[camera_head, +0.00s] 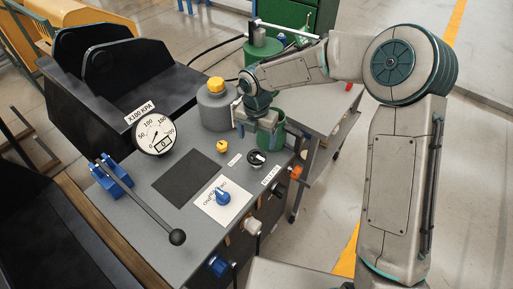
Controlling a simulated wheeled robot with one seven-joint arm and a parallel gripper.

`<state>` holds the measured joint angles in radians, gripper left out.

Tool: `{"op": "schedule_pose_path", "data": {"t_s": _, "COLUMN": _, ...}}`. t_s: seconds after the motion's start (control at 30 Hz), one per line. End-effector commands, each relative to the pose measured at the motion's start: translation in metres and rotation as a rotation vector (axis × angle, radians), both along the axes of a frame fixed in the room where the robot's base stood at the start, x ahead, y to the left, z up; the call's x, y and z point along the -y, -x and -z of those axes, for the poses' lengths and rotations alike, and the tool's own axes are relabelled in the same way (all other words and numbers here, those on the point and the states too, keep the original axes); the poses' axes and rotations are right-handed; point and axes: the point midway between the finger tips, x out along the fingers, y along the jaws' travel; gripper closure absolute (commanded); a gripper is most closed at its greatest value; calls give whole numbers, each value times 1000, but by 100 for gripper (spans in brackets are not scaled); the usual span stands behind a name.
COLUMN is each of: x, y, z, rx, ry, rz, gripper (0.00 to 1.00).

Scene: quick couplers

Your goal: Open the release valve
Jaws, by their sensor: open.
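A black round knob (257,158) with a light pointer sits on the grey panel top, near its right edge. A small white label (270,175) beside it seems to read "RELEASE", so this looks like the release valve, though the lettering is too small to be sure. Its pointer angle is hard to read. My gripper (254,128) is open and points down, above and behind the black knob, apart from it. The arm hides part of the area behind it.
A blue knob (222,195) sits on a white plate in front. A yellow knob (222,146), a grey yellow-capped bottle (215,108), a pressure gauge (155,134) and a long black-ended lever (140,205) share the panel. A green container (277,133) stands close right of my gripper.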

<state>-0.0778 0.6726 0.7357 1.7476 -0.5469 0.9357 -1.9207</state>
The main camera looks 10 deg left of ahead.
Motion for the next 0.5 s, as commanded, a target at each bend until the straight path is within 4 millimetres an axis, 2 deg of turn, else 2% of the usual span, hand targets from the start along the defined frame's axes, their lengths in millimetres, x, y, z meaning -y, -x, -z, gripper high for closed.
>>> {"op": "schedule_pose_path", "data": {"t_s": 0.1, "x": 0, "y": -1, "z": -27, "rx": 4, "ry": -2, "rz": 2, "gripper": 19}}
{"op": "schedule_pose_path", "data": {"t_s": 0.2, "x": 0, "y": 0, "z": -44, "rx": 3, "ry": -1, "rz": -1, "gripper": 19}}
{"op": "schedule_pose_path", "data": {"t_s": 0.33, "x": 0, "y": 0, "z": -58, "rx": 2, "ry": -1, "rz": -1, "gripper": 19}}
{"op": "schedule_pose_path", "data": {"t_s": 0.5, "x": 0, "y": 0, "z": -65, "rx": 0, "ry": 0, "rz": -2, "gripper": 19}}
